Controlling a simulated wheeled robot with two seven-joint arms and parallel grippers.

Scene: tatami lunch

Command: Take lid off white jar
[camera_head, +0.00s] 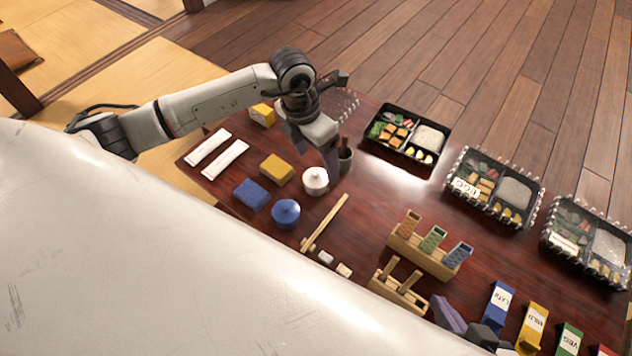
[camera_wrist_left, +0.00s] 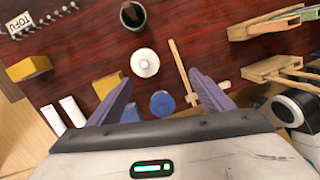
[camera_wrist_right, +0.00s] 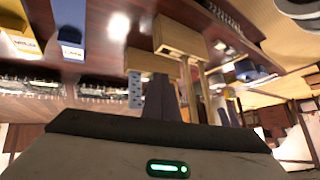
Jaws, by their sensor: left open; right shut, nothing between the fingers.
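The white jar (camera_head: 315,181) stands upright on the dark red table with its round knobbed lid on. It also shows in the left wrist view (camera_wrist_left: 145,62), a little beyond the fingertips. My left gripper (camera_head: 331,168) is open and empty, above the table close to the white jar; its purple fingers (camera_wrist_left: 158,78) show spread on either side below the jar in the wrist view. I cannot tell its exact height. My right gripper (camera_head: 450,313) is shut and empty at the table's near right side, by the wooden stands; its fingers also show in the right wrist view (camera_wrist_right: 162,98).
A blue jar (camera_head: 286,212) stands close to the white one. A dark cup (camera_head: 345,158) is just behind, and wooden tongs (camera_head: 326,223) lie to the right. Yellow (camera_head: 277,169) and blue (camera_head: 250,194) blocks are left. Lunch boxes (camera_head: 406,135) line the far side.

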